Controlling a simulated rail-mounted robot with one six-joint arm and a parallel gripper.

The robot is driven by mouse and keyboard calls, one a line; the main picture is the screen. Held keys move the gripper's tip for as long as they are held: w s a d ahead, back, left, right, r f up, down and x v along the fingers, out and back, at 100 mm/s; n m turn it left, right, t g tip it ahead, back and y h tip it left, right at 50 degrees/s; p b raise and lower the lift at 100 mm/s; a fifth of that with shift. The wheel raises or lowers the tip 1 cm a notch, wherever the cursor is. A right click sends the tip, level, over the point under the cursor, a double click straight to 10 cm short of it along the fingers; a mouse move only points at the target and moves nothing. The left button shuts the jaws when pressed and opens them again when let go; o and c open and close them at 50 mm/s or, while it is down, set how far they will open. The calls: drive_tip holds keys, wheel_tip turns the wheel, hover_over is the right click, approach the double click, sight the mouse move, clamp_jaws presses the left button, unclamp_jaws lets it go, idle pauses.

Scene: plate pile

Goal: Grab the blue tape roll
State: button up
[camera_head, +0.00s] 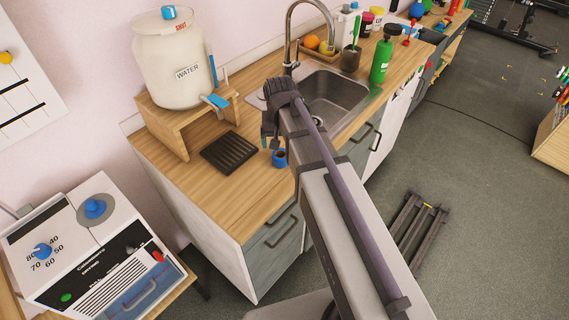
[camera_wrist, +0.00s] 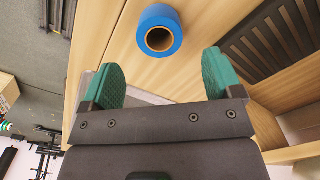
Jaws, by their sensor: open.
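The blue tape roll (camera_head: 279,158) sits on the wooden counter, beside the dark slatted rack. In the wrist view the blue tape roll (camera_wrist: 160,31) lies beyond and between my fingertips, with its brown core facing the camera. My gripper (camera_wrist: 163,80) is open and empty, with green finger pads apart from the roll. In the head view my gripper (camera_head: 270,138) hangs over the counter close to the roll; its fingers are small there and partly hidden by the arm.
The dark slatted rack (camera_head: 229,152) lies left of the roll. A water dispenser (camera_head: 172,62) stands on a wooden stand (camera_head: 166,122) behind it. The sink (camera_head: 333,97) and a green bottle (camera_head: 382,58) are to the right. The counter's front edge is close to the roll.

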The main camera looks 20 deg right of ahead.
sight(280, 153)
wheel_tip(280, 153, down, 7)
drive_tip(key=b, duration=0.5)
drive_tip(key=shift+b, duration=0.3)
drive_tip(key=shift+r, duration=0.2)
drive_tip(key=c, duration=1)
